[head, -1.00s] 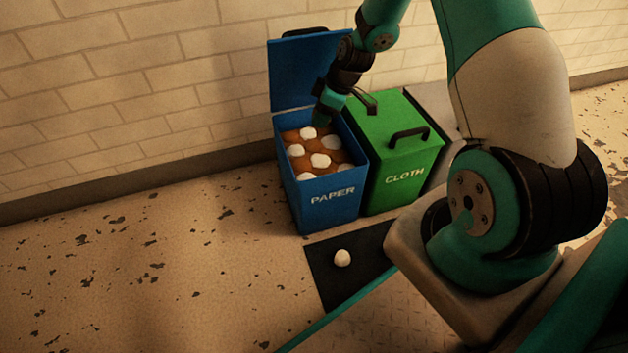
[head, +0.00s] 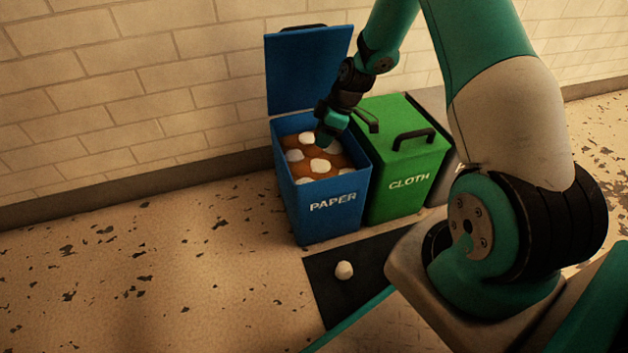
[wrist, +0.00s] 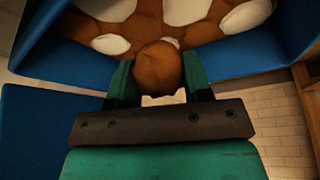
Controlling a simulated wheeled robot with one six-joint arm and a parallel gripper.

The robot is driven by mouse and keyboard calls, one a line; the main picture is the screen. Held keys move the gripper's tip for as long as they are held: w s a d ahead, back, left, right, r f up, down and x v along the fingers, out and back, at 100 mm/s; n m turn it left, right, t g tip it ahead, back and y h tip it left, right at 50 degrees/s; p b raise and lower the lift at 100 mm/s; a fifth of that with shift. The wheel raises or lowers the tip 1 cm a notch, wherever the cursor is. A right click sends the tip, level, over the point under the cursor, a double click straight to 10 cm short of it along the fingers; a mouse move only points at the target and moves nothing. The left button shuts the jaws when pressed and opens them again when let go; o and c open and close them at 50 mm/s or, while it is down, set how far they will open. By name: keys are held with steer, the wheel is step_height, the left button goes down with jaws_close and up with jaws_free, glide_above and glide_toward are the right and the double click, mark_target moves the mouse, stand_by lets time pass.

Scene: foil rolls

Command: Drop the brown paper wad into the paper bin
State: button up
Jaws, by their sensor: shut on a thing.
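The blue paper bin (head: 328,222), marked PAPER, stands open by the wall, and its lid (head: 308,70) is tilted up behind it. It is filled with brown and white wads. My gripper (head: 326,138) is low over the bin's opening, at its right side. In the wrist view my gripper (wrist: 158,84) is shut on a brown paper wad (wrist: 158,66), which sits between the two fingers. In that view the bin's blue wall (wrist: 75,60) and the wads inside lie beyond it. I cannot tell whether the held wad touches the wads below.
A shut green bin (head: 405,187) marked CLOTH stands close at the right of the paper bin, with a black handle on top. A grey bin (head: 442,188) is partly hidden behind my arm. A white wad (head: 344,270) lies on a dark mat (head: 325,292) in front. Floor at left is clear.

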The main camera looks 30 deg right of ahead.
steer(key=o, duration=1)
steer(key=shift+c, duration=0.2)
steer(key=p+v, duration=0.8)
steer(key=v, duration=0.9)
steer(key=shift+r+p, duration=0.25)
steer(key=shift+p, duration=0.15)
steer(key=shift+s, duration=0.1)
